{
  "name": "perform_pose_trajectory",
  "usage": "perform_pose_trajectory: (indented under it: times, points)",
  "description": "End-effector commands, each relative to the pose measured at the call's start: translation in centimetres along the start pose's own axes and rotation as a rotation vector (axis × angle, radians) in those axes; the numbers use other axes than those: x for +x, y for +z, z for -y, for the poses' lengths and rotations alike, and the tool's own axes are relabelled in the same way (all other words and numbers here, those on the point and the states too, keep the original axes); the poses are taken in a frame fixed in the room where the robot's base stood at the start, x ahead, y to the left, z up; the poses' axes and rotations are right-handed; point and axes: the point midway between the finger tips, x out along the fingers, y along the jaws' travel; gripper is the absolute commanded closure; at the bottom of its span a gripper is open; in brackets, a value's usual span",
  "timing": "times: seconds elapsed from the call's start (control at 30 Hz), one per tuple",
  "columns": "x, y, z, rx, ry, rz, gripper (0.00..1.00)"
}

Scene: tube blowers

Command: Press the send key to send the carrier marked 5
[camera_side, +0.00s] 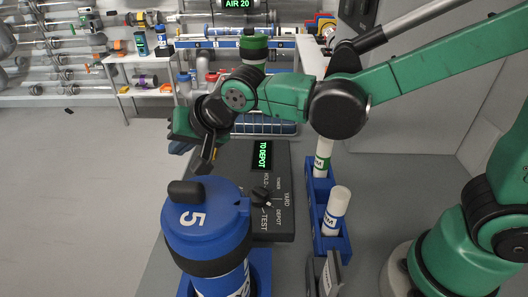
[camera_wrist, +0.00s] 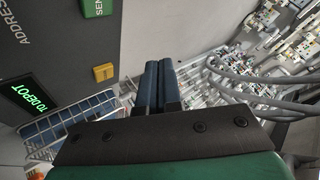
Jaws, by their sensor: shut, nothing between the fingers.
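The blue carrier (camera_side: 180,238) marked 5 stands upright at the front in the side view, with a dark band and a dark knob on its lid. A dark control panel (camera_side: 285,215) lies behind it with a lit display (camera_side: 262,155) reading TO DEPOT. In the wrist view a green key (camera_wrist: 97,8), lettered SEN and cut off by the top edge, sits above a yellow key (camera_wrist: 104,72). My gripper (camera_wrist: 159,66) is shut and empty, apart from both keys and to their right in that view. In the side view my gripper (camera_side: 202,166) hangs left of the display.
A dark selector knob (camera_side: 261,193) is on the panel among the labels HOLD, YARD, DEPOT and TEST. A blue rack (camera_side: 334,243) with white tubes stands to its right. A wire basket (camera_side: 265,126) is behind the panel.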

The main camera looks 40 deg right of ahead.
Motion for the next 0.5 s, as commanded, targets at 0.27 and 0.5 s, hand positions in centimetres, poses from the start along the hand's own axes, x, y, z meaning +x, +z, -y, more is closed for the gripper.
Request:
perform_pose_trajectory:
  times: [0.27,0.5]
  points:
    - [0.1,0.1,-0.1,-0.001,0.001,0.000,1.00]
    - [1.7,1.2,-1.3,-0.002,0.001,0.000,1.00]
